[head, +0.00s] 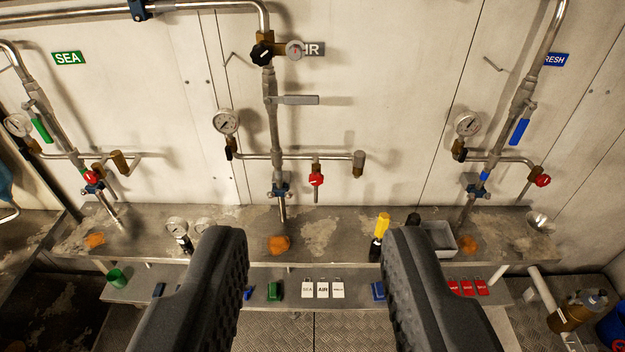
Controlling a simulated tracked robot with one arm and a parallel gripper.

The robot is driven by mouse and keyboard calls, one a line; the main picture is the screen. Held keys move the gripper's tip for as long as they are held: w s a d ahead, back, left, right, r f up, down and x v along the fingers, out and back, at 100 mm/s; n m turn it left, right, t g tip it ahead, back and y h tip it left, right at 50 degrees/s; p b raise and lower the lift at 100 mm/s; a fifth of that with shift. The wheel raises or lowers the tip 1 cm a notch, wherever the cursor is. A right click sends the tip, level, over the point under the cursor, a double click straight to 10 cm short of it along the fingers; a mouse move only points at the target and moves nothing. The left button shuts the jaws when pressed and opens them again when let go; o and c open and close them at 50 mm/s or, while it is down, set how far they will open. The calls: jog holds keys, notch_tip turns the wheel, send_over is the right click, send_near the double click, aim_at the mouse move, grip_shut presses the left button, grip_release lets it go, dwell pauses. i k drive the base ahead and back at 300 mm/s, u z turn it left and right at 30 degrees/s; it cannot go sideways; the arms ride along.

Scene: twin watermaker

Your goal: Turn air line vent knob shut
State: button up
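The air line also has a grey lever (295,100) and a gauge (226,122). The SEA line (62,125) stands left and the FRESH line (508,120) right. The steel shelf (335,232) below holds a yellow-handled tool (382,224) and a grey tray (440,238).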

aim_at(316, 178)
jog(key=i, duration=0.95)
